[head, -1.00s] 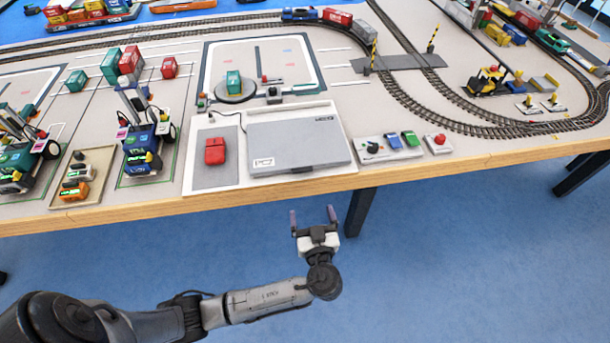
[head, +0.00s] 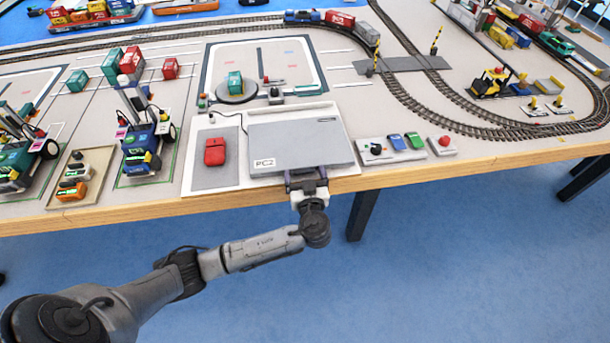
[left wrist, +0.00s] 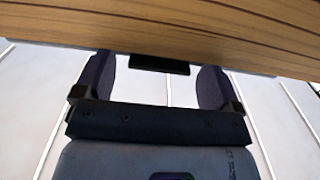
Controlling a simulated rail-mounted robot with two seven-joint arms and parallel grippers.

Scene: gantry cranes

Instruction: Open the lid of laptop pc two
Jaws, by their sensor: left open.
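Laptop pc two (head: 300,142) is a flat grey laptop marked "PC2" on its front left corner. It lies on a white base near the table's front edge, and its lid looks shut. My left gripper (head: 306,182) is at the laptop's front edge, right of the label, with its fingers apart. In the left wrist view the two dark fingers (left wrist: 155,78) stand wide apart below the wooden table edge (left wrist: 190,30). Their tips are partly hidden, and I cannot tell whether they touch the laptop. My right gripper is not in view.
A red mouse (head: 215,151) lies on a grey pad left of the laptop. A control box with a black knob (head: 376,149) and a red button box (head: 443,145) stand to the right. A turntable (head: 236,92) is behind. The floor in front is free.

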